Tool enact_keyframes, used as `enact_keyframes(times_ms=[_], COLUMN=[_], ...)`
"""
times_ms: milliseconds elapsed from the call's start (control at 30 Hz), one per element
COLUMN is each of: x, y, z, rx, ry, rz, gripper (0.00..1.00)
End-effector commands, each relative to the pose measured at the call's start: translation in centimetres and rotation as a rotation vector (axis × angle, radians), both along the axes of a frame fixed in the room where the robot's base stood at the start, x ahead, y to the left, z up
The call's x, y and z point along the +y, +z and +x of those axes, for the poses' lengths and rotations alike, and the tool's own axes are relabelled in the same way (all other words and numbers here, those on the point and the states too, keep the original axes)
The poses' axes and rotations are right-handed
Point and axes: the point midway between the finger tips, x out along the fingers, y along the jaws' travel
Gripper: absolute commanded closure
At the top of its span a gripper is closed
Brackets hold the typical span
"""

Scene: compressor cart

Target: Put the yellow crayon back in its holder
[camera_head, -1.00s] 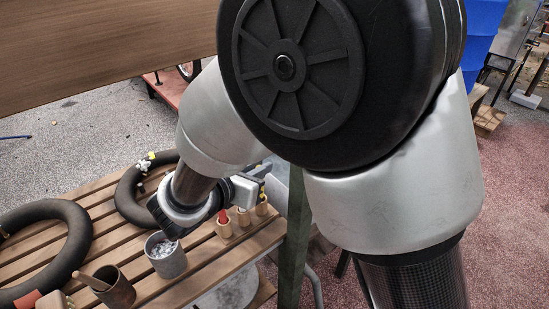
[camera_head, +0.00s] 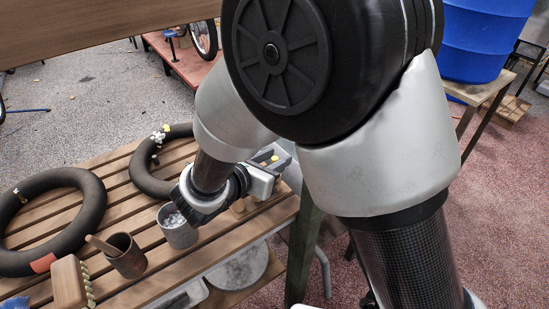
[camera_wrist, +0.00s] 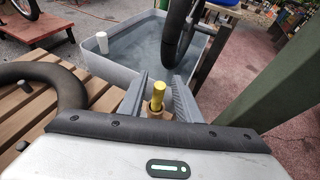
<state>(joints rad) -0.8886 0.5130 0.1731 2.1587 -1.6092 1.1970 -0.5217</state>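The yellow crayon (camera_wrist: 158,95) shows in the wrist view between the two fingers of my gripper (camera_wrist: 158,98). The fingers are apart, and a narrow gap seems to show on each side of the crayon. A tan piece (camera_wrist: 152,109) shows at its near end; I cannot tell if it belongs to the holder. In the head view my gripper (camera_head: 272,160) is low over the right end of the slatted table. The wooden holder (camera_head: 242,208) is below it and mostly hidden by my gripper and wrist.
A grey can (camera_head: 180,233) and a brown cup (camera_head: 127,262) stand left of my wrist. A wooden brush (camera_head: 68,283) is at the front left. A grey tub (camera_wrist: 120,57) lies beyond the fingers.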

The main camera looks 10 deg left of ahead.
Motion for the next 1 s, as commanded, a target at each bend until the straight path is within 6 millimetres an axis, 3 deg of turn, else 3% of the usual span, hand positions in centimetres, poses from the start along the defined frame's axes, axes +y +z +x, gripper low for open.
enact_keyframes(times_ms=[333,800,1000], x=[0.4,3.0,3.4], y=[0.7,4.3,4.8], z=[-0.8,-8.9,-10.4], rx=[0.0,0.0,0.0], ry=[0.003,0.004,0.001], rz=[0.001,0.001,0.0], gripper=[0.69,0.69,0.69])
